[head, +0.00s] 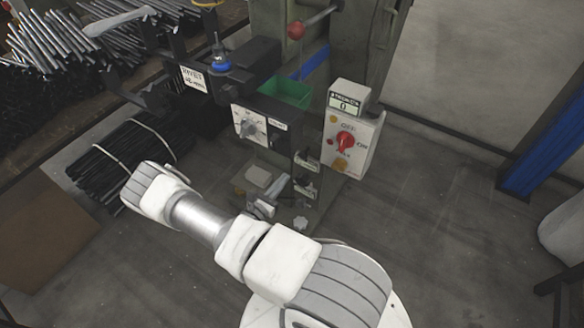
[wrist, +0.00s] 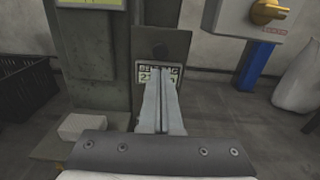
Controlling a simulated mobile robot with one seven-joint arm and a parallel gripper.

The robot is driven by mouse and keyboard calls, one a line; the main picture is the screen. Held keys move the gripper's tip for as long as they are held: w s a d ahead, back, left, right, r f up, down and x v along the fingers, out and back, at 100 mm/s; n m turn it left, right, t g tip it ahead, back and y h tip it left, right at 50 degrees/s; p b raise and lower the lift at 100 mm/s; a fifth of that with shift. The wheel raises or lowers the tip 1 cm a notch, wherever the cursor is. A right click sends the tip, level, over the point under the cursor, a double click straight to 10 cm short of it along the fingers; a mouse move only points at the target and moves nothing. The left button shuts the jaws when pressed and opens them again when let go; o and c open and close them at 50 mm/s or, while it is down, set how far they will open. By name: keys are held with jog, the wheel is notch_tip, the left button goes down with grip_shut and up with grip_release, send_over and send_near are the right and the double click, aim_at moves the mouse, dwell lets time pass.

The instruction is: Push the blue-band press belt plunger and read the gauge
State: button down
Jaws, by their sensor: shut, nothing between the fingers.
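The press (head: 350,45) is a grey-green column with a blue strip (head: 314,62) on it. Low on its front are small dark units with pale readouts (head: 305,162). The display begins with a 2; the rest is hidden by my fingers. My gripper (wrist: 162,88) is shut and empty, its tips in front of the display. Contact cannot be told. In the head view my arm largely hides the gripper.
A white control box (head: 350,145) with a red knob and a counter (head: 347,102) reading 0 stands at the right. A dial box (head: 249,126), green bin (head: 286,91) and red-ball lever (head: 296,30) are above. A pale block (wrist: 85,128) lies left of my fingers.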

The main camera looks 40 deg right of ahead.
jog(key=shift+v, duration=1.5)
